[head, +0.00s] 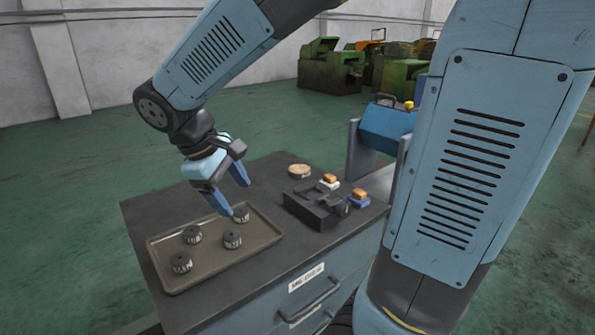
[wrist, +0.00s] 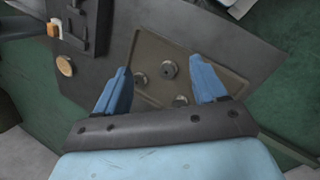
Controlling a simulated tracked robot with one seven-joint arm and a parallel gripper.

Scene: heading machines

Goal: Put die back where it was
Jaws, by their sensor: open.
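Several small dark ribbed round dies stand in a shallow brown tray (head: 262,250) on the dark bench top. They are a front-left die (head: 181,263), a back-left die (head: 192,235), a middle die (head: 232,240) and a back-right die (head: 241,215). My gripper (head: 237,198) is open and empty above the tray's back-right part, close to the back-right die. In the wrist view my gripper (wrist: 160,68) shows its two blue fingers spread, with one die (wrist: 169,70) between and beyond the tips. The wrist view also shows the tray (wrist: 150,40); part of it is hidden by my gripper.
Right of the tray stand a black fixture (head: 314,209) and two orange-topped blocks (head: 330,181) (head: 358,196). A tan disc (head: 299,171) lies behind. A labelled drawer cabinet (head: 335,285) forms the bench. A blue machine (head: 386,127) stands beyond it.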

